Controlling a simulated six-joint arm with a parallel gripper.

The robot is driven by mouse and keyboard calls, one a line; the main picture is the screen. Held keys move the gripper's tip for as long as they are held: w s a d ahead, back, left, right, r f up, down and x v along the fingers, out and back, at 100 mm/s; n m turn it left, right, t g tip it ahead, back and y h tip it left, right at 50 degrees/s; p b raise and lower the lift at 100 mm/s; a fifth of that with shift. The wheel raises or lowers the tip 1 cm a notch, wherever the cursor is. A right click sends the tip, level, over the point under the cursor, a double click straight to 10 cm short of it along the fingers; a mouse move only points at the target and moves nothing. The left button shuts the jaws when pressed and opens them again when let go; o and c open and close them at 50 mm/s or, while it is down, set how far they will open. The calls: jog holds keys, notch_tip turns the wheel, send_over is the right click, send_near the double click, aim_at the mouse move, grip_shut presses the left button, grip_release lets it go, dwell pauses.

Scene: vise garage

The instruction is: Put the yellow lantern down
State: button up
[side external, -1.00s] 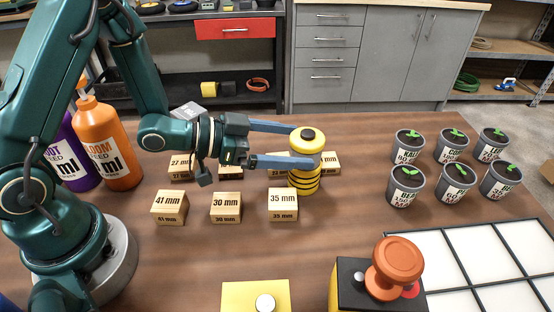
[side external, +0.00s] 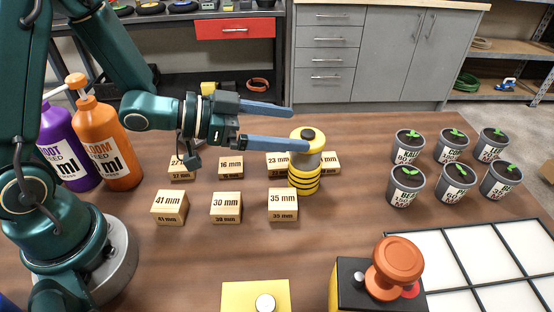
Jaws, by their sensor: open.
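The yellow lantern (side external: 305,180), with black stripes, a pale middle and a yellow cap with a black knob, stands upright on the wooden table (side external: 340,230). It is behind the 35 mm block (side external: 283,205) and beside the 23 mm block (side external: 279,163). My gripper (side external: 300,129) is open and empty. Its two blue fingers point right, raised above the table to the upper left of the lantern. The nearer fingertip overlaps the lantern's top in the picture; I cannot tell whether it touches.
Orange (side external: 110,145) and purple (side external: 66,150) bottles stand left. Potted seedlings (side external: 447,187) stand right. An orange knob (side external: 397,262) and white tray (side external: 470,297) are in front.

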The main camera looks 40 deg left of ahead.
aim_at(303, 137)
jog(key=shift+n+t+y, duration=0.7)
jog(key=shift+n+t, duration=0.1)
jog(key=shift+t, duration=0.1)
jog(key=r, duration=0.1)
jog(key=w+d+r, duration=0.1)
jog(key=r, duration=0.1)
jog(key=w+d+r, duration=0.1)
jog(key=r, duration=0.1)
jog(key=shift+d+r, duration=0.1)
jog(key=shift+d, duration=0.15)
jog(key=shift+w+d+r+n+t+y, duration=0.3)
jog(key=shift+w+d+n+t+y, duration=0.15)
jog(key=shift+n+y, duration=0.3)
jog(key=shift+w+d+n+y, duration=0.1)
jog(key=shift+d+n+y, duration=0.05)
jog(key=shift+n+y, duration=0.3)
jog(key=shift+f+n+y, duration=0.35)
jog(key=shift+n+y, duration=0.35)
jog(key=shift+y, duration=0.3)
jog(key=shift+s+a+f+n+g+y, duration=0.25)
jog(key=shift+s+f+n+y, duration=0.2)
jog(key=shift+y, duration=0.2)
jog(key=shift+s+a+f+n+g+y, duration=0.1)
jog(key=shift+s+a+f+n+y, duration=0.15)
jog(key=shift+s+f+n+y, duration=0.3)
jog(key=f, duration=0.5)
jog(key=shift+w+a, duration=0.15)
jog(key=shift+w, duration=0.15)
jog(key=shift+x, duration=2.5)
